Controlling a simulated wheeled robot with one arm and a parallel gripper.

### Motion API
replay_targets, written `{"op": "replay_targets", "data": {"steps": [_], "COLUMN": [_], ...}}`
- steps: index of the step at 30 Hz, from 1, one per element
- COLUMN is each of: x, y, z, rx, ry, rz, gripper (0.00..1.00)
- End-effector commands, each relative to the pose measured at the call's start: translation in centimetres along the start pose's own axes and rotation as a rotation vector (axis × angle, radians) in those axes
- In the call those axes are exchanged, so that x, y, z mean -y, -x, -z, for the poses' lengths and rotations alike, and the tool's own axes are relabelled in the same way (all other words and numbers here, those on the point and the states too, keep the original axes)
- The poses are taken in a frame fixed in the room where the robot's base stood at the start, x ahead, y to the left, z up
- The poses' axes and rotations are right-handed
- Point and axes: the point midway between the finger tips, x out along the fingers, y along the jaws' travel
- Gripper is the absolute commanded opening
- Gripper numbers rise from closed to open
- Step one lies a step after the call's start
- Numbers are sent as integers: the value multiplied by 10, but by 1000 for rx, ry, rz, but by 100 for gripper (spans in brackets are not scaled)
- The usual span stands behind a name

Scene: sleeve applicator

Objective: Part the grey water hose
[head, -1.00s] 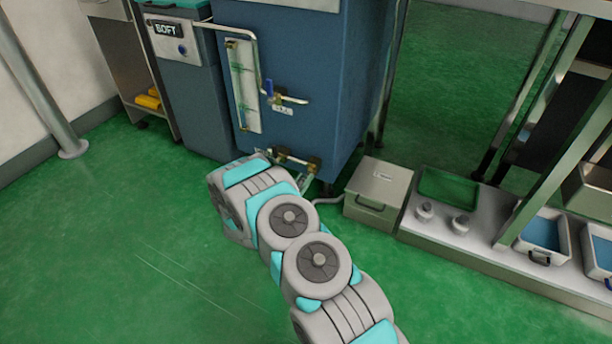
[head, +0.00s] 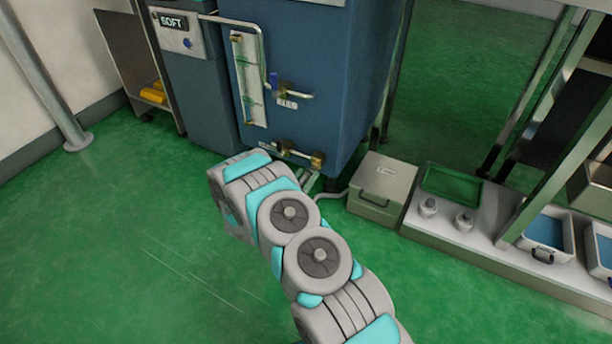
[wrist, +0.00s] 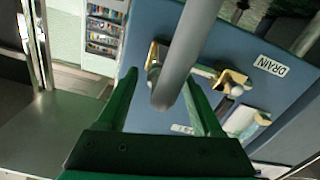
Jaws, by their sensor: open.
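A thick grey hose (wrist: 181,52) runs down from the top of the wrist view and ends in a rounded face close to the camera. My gripper (wrist: 160,80) is open, its two green fingers on either side of the hose, with visible gaps. Behind the hose, a brass fitting (wrist: 154,55) shows on the blue tank (wrist: 215,25); whether the hose is joined to it I cannot tell. A grey hose (head: 335,200) shows there near the tank's foot, beside a beige box.
A brass valve (wrist: 232,80) sits right of the hose by a DRAIN label (wrist: 271,66). In the head view, the beige lidded box (head: 382,188) and a low bench (head: 480,225) with trays stand to the right. The green floor (head: 110,240) at left is clear.

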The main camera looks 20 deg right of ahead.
Motion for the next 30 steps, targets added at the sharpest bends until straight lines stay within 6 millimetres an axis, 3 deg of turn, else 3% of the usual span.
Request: {"op": "replay_targets", "data": {"steps": [9,15,30], "x": [2,1,0], "y": [45,65,72], "z": [1,0,0], "rx": [-2,-1,0], "ry": [2,0,0], "rz": [4,2,1], "gripper": [68,68,68]}}
